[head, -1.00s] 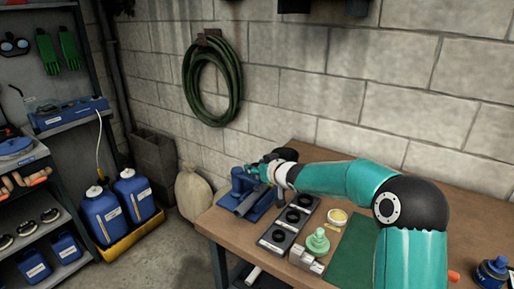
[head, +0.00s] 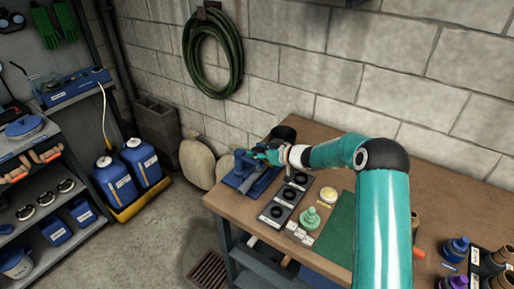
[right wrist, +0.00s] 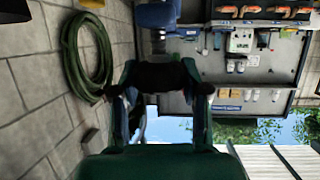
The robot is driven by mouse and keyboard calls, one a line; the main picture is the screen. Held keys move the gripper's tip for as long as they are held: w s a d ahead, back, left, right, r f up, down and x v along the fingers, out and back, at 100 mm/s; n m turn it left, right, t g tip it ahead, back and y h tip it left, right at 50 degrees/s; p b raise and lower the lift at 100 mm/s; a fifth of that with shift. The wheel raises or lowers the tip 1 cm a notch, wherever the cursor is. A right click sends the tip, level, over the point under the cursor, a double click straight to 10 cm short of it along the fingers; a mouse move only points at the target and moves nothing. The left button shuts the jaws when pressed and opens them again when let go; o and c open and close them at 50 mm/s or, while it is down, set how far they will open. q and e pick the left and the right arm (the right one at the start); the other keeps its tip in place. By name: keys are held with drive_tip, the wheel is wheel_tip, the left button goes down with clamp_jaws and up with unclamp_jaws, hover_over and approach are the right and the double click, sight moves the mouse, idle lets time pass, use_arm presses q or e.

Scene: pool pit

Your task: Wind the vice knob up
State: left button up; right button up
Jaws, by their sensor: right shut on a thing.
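The blue vice (head: 240,178) stands at the left end of the wooden bench. My right gripper (head: 260,155) is at the top of the vice, shut on its knob, which the fingers mostly hide. I cannot tell the knob's turn angle. My left gripper is in neither view.
A dark round pot (head: 283,133) stands behind the vice. Black rings in grey trays (head: 272,215), a green stepped piece (head: 309,219) and a yellow-lidded tin (head: 328,194) lie to its right. The block wall (head: 320,70) is close behind.

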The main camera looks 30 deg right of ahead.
drive_tip(key=n+y, duration=0.1)
drive_tip(key=n+g+y, duration=0.1)
drive_tip(key=n+y, duration=0.1)
drive_tip(key=shift+f+g, duration=0.25)
drive_tip(key=shift+g, duration=0.15)
drive_tip(key=shift+s+n+y, duration=0.1)
drive_tip(key=shift+n+y, duration=0.3)
drive_tip(key=shift+f, duration=0.2)
drive_tip(key=o, duration=0.8)
drive_tip(key=shift+c, duration=0.2)
drive_tip(key=o, duration=0.4)
drive_tip(key=shift+r, duration=0.25)
